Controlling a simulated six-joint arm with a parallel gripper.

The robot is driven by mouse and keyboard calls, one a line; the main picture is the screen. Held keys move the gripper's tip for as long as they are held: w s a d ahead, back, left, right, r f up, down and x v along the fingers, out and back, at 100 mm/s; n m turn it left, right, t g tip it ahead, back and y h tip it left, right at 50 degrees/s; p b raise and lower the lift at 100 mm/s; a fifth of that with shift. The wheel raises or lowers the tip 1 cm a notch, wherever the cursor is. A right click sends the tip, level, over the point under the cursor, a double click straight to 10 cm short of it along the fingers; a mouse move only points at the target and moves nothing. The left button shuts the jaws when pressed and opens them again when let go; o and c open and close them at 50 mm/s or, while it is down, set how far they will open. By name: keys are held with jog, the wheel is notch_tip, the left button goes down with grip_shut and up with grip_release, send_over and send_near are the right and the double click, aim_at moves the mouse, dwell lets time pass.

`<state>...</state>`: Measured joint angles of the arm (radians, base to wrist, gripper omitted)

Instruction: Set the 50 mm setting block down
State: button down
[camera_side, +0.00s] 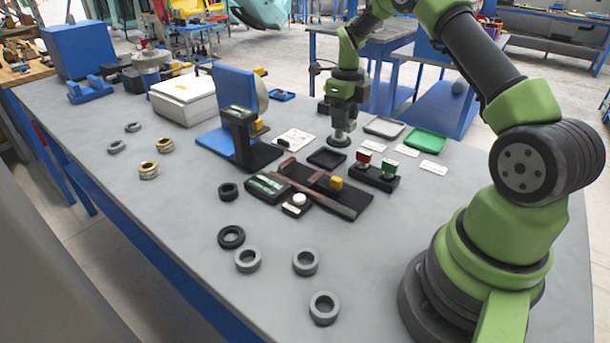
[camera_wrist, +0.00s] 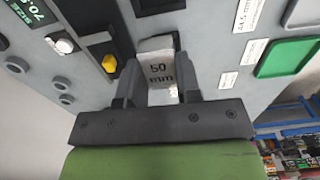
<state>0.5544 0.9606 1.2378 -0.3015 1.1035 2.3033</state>
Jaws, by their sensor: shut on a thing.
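The 50 mm setting block (camera_wrist: 159,70) is a pale grey block marked "50 mm", seen in the wrist view. My gripper (camera_wrist: 158,82) has a finger on each side of it and is shut on it. In the side view my gripper (camera_side: 342,124) points down near the back right of the bench, just behind a small black tray (camera_side: 327,159). The block is too small there to tell whether its underside touches anything. The black tray also shows beyond the block in the wrist view (camera_wrist: 153,7).
A red and green button box (camera_side: 375,174) stands right of the black tray. A green tray (camera_side: 426,142) and a grey tray (camera_side: 384,127) lie farther right. Several rings lie in front.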

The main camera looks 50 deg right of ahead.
jog(key=w+a, duration=0.4)
jog(key=a, duration=0.6)
send_over(302, 177)
notch_tip(302, 177, down, 5)
jog(key=shift+a+f, duration=0.1)
jog(key=shift+f, duration=2.15)
jog(key=shift+f, duration=0.15)
jog(key=c, duration=1.1)
grip_release()
